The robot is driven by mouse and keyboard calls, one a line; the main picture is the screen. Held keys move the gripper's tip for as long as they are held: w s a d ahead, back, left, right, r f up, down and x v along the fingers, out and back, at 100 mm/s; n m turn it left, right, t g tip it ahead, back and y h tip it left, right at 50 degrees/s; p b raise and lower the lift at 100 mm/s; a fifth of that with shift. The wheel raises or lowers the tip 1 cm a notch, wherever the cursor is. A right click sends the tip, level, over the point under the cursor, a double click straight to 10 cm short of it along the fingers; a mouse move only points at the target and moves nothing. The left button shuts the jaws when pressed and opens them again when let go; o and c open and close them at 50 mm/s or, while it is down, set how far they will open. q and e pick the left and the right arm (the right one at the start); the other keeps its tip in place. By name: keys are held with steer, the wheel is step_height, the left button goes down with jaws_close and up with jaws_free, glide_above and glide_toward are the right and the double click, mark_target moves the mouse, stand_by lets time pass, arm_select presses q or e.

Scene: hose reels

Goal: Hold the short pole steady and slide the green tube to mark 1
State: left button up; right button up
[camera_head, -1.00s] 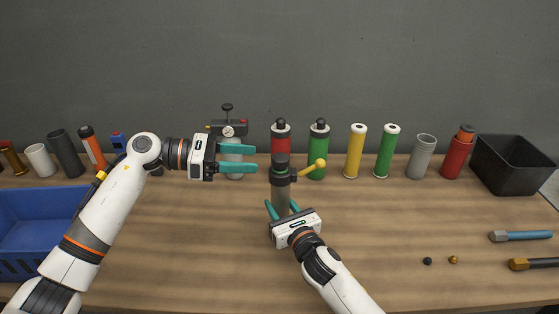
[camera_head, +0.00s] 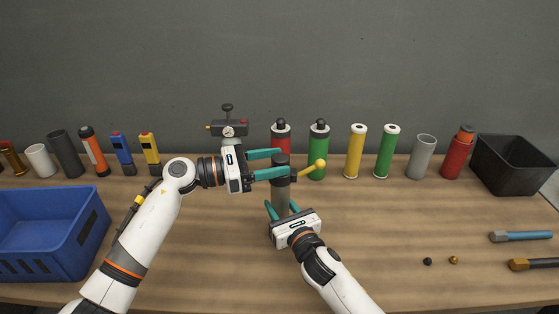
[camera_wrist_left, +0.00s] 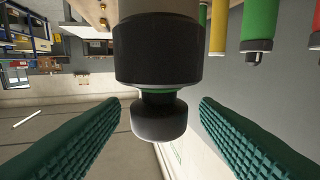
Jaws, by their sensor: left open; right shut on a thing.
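A grey upright cylinder (camera_head: 281,195) with a dark top and collar stands at mid-table; a yellow round-ended lever (camera_head: 315,167) sticks out to its right. My right gripper (camera_head: 283,208) is shut on its lower body. My left gripper (camera_head: 282,163) is open, its teal fingers either side of the dark top (camera_head: 281,160). In the left wrist view the dark top (camera_wrist_left: 158,50) sits between the spread fingers, with a thin green band at its neck (camera_wrist_left: 158,90); gaps show on both sides. A black-capped green tube (camera_head: 319,150) and a white-topped green tube (camera_head: 388,152) stand behind. No pole or mark 1 is identifiable.
A red tube (camera_head: 280,137), a yellow tube (camera_head: 355,152) and a gauge device (camera_head: 228,130) stand along the back. A blue crate (camera_head: 80,255) is at left, a black bin (camera_head: 515,165) at right.

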arm_select(q)
steer(key=shift+x, duration=0.9)
steer(key=shift+c, duration=0.4)
jaws_close()
steer(key=shift+r, duration=2.05)
steer(key=shift+o, duration=0.4)
jaws_free()
arm_select(e)
steer(key=shift+f, duration=0.1)
